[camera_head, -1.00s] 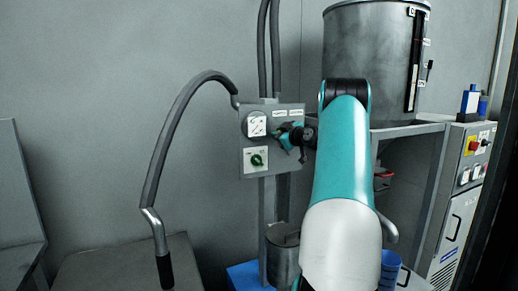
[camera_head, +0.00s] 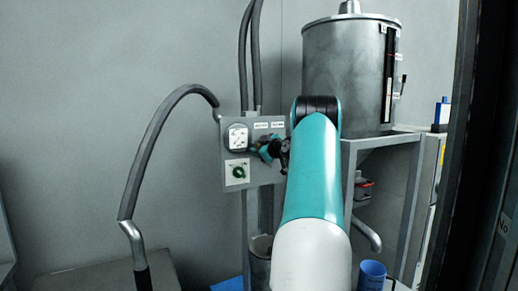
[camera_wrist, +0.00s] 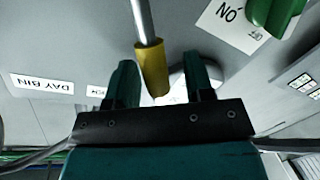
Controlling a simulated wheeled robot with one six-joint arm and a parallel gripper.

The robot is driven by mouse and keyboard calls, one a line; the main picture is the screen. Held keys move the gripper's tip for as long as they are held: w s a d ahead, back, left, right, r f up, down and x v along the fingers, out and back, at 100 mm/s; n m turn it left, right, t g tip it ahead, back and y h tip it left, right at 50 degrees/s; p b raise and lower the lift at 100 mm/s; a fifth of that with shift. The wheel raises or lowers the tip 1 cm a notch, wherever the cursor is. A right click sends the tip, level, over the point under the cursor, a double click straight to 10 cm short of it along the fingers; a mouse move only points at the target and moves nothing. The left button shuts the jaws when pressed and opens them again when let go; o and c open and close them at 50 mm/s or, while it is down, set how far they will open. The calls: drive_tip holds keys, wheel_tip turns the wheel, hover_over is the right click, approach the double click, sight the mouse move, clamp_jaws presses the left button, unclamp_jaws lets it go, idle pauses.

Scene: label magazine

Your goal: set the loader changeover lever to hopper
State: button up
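The changeover lever is a grey rod with a yellow grip (camera_wrist: 153,68) in the wrist view. Its grip lies between the two fingers of my gripper (camera_wrist: 162,80), with a visible gap on each side. My gripper is open. In the head view my gripper (camera_head: 268,149) is at the grey loader panel (camera_head: 262,178), below two small labels, and hides the lever. A label reading DAY BIN (camera_wrist: 42,84) shows upside down at left in the wrist view. Another label (camera_wrist: 97,91) is mostly hidden behind a finger. I cannot tell the lever's setting.
A green rotary switch (camera_head: 239,172) sits low on the panel, under a round white gauge (camera_head: 238,137); the switch is close by in the wrist view (camera_wrist: 272,14). A bent hose (camera_head: 150,150) hangs at left. A metal drum (camera_head: 343,75) stands at right above a blue cup (camera_head: 372,274).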

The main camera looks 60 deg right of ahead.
drive_tip(key=b+v, duration=0.6)
drive_tip(key=v, duration=1.1)
drive_tip(key=shift+s+a, duration=0.15)
drive_tip(key=shift+a, duration=0.05)
drive_tip(key=shift+r, duration=0.1)
drive_tip(key=w+a+f+n+g+y+p, duration=0.2)
drive_tip(key=w+a+y, duration=0.6)
drive_tip(key=w+a, duration=1.35)
drive_tip(key=a+f+n+g+y, duration=0.1)
drive_tip(key=a+f+g+y, duration=0.1)
drive_tip(key=a, duration=0.9)
drive_tip(key=a+f+g+y, duration=0.2)
drive_tip(key=a+f, duration=0.1)
drive_tip(key=a, duration=0.7)
drive_tip(key=s+a+f+n+g+y, duration=0.15)
drive_tip(key=s+a+g, duration=0.3)
drive_tip(key=a, duration=0.75)
drive_tip(key=s+a+f+g+h, duration=0.1)
drive_tip(key=s+a, duration=0.3)
drive_tip(key=s, duration=0.4)
drive_tip(key=s+a+f+g+p, duration=0.1)
drive_tip(key=s+a+f+g, duration=0.2)
drive_tip(key=s, duration=0.6)
drive_tip(key=shift+s+a+f+h+p, duration=0.3)
drive_tip(key=shift+a+f+h, duration=0.1)
drive_tip(key=shift+a, duration=0.8)
